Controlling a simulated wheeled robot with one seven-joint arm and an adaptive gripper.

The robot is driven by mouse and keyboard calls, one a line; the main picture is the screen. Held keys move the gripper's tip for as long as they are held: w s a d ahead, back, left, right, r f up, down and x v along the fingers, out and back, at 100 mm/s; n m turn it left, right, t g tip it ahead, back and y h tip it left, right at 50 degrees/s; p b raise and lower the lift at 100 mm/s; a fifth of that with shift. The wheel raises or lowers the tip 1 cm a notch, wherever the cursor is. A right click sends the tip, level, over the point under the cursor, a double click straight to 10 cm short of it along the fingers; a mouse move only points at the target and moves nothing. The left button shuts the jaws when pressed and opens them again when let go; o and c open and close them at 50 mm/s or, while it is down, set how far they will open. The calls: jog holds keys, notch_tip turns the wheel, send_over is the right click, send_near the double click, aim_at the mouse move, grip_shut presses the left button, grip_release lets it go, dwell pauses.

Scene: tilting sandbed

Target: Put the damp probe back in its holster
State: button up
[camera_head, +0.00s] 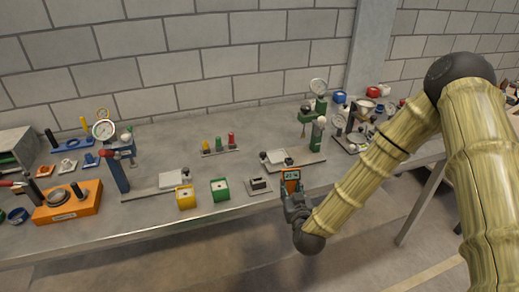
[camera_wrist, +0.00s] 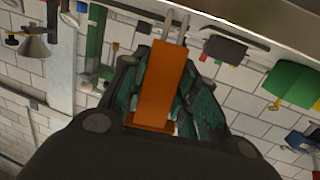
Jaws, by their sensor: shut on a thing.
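The damp probe (camera_head: 291,176) is an orange handheld meter with a small lit display. My gripper (camera_head: 292,196) is shut on it and holds it upright near the table's front edge. In the wrist view the probe's plain orange back (camera_wrist: 162,75) lies between the fingers, with two thin metal prongs at its far end. A small dark block on a grey plate (camera_head: 259,184) stands just left of the probe, apart from it. It may be the holster, but I cannot tell for sure. What looks like the same block (camera_wrist: 225,48) shows in the wrist view.
A green cube (camera_head: 220,189) and a yellow cube (camera_head: 185,197) stand left of the dark block. A green gauge stand (camera_head: 317,133) is behind the probe. A blue gauge stand (camera_head: 116,165) and an orange box (camera_head: 68,203) are further left. Bare tabletop (camera_head: 150,223) lies in front.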

jog(key=w+a+r+n+g+y+p, duration=0.1)
jog(key=w+a+r+y+p, duration=0.1)
jog(key=w+a+r, duration=0.4)
notch_tip(320, 180, up, 2)
jog(key=n+g, duration=0.1)
jog(key=g, duration=0.1)
send_over(258, 181)
jog(key=f, duration=0.1)
jog(key=f+b, duration=0.1)
jog(key=f, duration=0.1)
jog(key=shift+w+d+f, duration=0.1)
jog(key=shift+w+f, duration=0.1)
jog(key=shift+f, duration=0.05)
jog(key=shift+s+f+b, duration=0.1)
jog(key=shift+f+b, duration=1.4)
jog(key=shift+f, duration=0.4)
dwell(0.8)
jog(key=o, duration=1)
